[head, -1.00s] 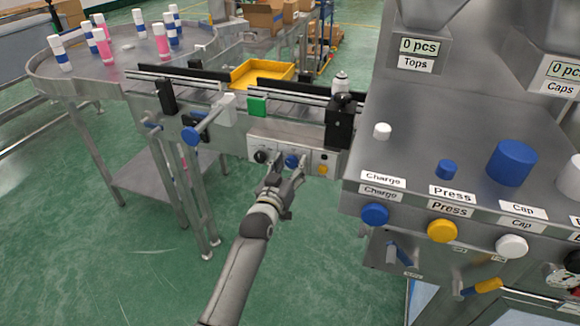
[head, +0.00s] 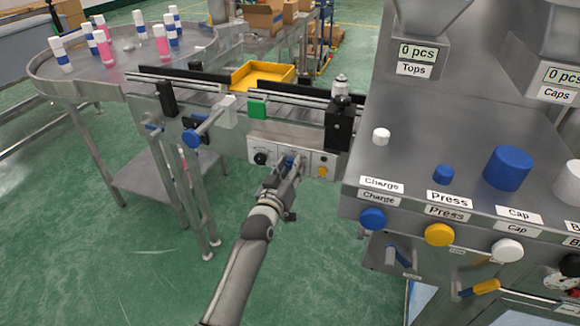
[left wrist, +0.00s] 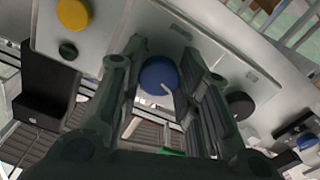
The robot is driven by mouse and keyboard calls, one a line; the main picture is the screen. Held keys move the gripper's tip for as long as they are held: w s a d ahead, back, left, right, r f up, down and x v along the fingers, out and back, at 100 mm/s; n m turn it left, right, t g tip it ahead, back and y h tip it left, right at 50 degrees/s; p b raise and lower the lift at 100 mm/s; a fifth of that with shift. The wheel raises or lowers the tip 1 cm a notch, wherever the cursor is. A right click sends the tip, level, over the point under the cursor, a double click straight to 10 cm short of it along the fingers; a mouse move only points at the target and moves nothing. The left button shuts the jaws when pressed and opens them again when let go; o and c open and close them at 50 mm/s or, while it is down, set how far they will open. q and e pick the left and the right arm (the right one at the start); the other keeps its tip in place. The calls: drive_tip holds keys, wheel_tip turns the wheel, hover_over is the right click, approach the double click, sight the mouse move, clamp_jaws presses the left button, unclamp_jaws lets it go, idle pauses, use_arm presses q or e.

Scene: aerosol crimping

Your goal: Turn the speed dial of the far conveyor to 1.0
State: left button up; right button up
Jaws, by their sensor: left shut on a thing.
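The conveyor's control panel (head: 312,163) is a pale box on the front side of the conveyor. It carries a black knob (head: 260,157), a blue dial (head: 288,161) and a yellow button (head: 322,171). My left gripper (head: 291,169) is at the panel, shut on the blue dial, its fingers partly covering it. In the left wrist view the blue dial (left wrist: 158,76) sits between the two fingers, with a pale pointer mark on it. The dial's scale numbers are too small to read. My right gripper is not in view.
A blue-handled rod (head: 192,136) sticks out left of the panel. A black block (head: 338,128) stands above its right end. The filling machine (head: 440,190) with large buttons is close on the right. A round table (head: 120,75) with cans stands back left.

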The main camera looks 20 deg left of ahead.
use_arm(q)
drive_tip(key=n+p, duration=0.1)
drive_tip(key=n, duration=0.1)
drive_tip(key=shift+r+n, duration=0.1)
drive_tip(key=shift+n, duration=0.3)
drive_tip(key=shift+d+n+p, duration=0.15)
drive_tip(key=shift+n+p, duration=0.55)
drive_tip(key=shift+n, duration=2.9)
drive_tip(key=o, duration=1)
drive_tip(key=s, duration=1.2)
drive_tip(key=shift+a, duration=0.25)
